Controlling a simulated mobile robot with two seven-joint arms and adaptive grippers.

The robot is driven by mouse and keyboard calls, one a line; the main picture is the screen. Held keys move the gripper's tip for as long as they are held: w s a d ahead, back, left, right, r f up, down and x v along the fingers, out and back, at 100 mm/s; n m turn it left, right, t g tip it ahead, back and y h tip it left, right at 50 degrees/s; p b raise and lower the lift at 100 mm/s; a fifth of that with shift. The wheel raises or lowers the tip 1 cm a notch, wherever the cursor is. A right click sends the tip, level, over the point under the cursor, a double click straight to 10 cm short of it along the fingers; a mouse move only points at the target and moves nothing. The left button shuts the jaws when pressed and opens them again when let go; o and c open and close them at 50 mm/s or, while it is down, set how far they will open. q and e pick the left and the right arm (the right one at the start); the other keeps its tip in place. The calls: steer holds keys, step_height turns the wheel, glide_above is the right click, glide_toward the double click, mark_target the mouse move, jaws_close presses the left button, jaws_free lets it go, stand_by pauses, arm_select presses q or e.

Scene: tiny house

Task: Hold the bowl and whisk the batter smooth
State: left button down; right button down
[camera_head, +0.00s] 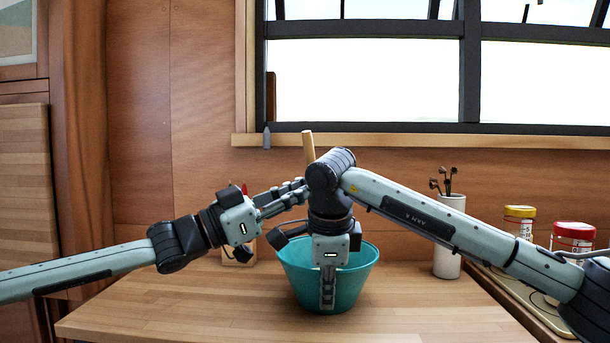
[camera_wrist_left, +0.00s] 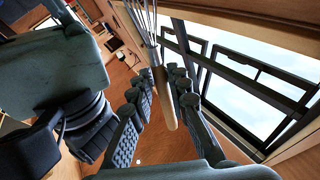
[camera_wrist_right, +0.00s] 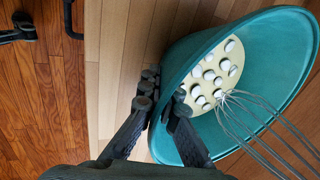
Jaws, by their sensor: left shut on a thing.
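The teal bowl (camera_head: 355,278) stands upright on the wooden table. In the right wrist view the bowl (camera_wrist_right: 285,50) holds pale yellow batter (camera_wrist_right: 236,60) with several white lumps. The whisk's wires (camera_wrist_right: 262,112) reach over the bowl's opening. Whether they touch the batter is unclear.
A white utensil pot (camera_head: 449,240) stands right of the bowl. Jars with yellow (camera_head: 519,212) and red (camera_head: 574,232) lids are farther right. A small wooden holder (camera_head: 240,257) is behind my left gripper. The table's front left (camera_head: 180,310) is clear.

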arm_select(q)
steer(key=shift+f, duration=2.1)
steer(key=shift+a, duration=0.15)
